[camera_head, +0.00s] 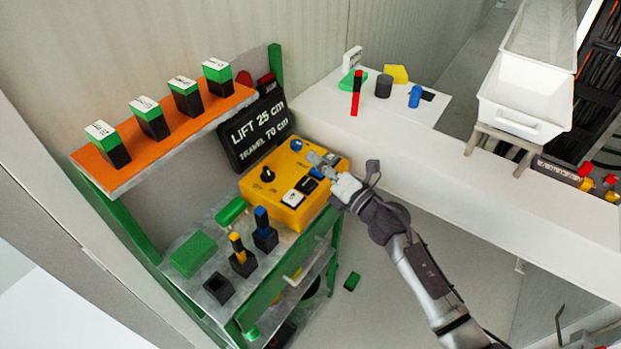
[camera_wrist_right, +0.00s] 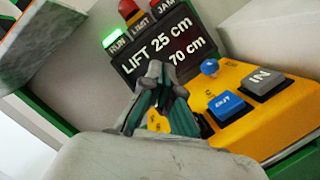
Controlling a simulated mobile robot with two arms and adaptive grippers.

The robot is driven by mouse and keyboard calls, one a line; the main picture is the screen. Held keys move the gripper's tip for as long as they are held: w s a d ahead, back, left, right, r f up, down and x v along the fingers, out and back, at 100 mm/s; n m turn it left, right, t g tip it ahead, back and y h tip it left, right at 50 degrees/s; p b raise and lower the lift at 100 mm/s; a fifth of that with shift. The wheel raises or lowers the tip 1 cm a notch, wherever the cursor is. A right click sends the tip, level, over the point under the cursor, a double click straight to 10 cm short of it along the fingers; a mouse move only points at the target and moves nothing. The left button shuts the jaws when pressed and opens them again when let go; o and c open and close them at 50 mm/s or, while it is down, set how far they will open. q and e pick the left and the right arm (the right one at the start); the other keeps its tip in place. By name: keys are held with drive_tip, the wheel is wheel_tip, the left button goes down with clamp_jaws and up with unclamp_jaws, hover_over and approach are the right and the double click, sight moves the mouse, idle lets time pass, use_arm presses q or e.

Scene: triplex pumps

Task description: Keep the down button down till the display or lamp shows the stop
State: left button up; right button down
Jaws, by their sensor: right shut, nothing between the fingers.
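The yellow control box (camera_head: 256,190) stands on the shelf unit. It has a black knob (camera_head: 267,174), a blue knob (camera_head: 296,145), a white button (camera_head: 293,198) and a black button (camera_head: 307,185). My right gripper (camera_head: 318,161) is shut and empty, its fingertips at the box's top. In the right wrist view, the fingers (camera_wrist_right: 157,78) cover part of the panel; contact with a button and the down button's label cannot be made out. A blue OUT button (camera_wrist_right: 226,106) and grey IN button (camera_wrist_right: 263,83) show there. The display (camera_head: 259,128) reads LIFT 25 cm, TRAVEL 70 cm. The green RUN lamp (camera_wrist_right: 115,37) is lit; the red LIMIT lamp (camera_wrist_right: 130,10) looks unlit.
An orange shelf (camera_head: 160,135) with several green-topped black blocks is at the left. A white counter (camera_head: 450,145) with small parts and a white bin (camera_head: 525,100) lies to the right.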

sight(309, 183)
drive_tip(key=s+a+r+n+g+p, duration=0.1)
drive_tip(key=a+r+n+g, duration=0.3)
drive_tip(key=n, duration=0.6)
drive_tip(key=a+r+n+g, duration=0.25)
drive_tip(key=n+g, duration=0.35)
drive_tip(key=n, duration=0.3)
drive_tip(key=d+n+h, duration=0.1)
drive_tip(key=w+d+f+n+h, duration=0.1)
drive_tip(key=d+n+h, duration=0.2)
drive_tip(key=n, duration=0.1)
drive_tip(key=shift+w+d+f+g+h, duration=0.2)
drive_tip(key=shift+d+g+h, duration=0.15)
drive_tip(key=shift+g+h, duration=0.05)
drive_tip(key=shift+f, duration=0.1)
wheel_tip(309, 183, down, 8)
drive_tip(key=b, duration=0.3)
drive_tip(key=shift+f+b, duration=0.3)
drive_tip(key=shift+b, duration=0.25)
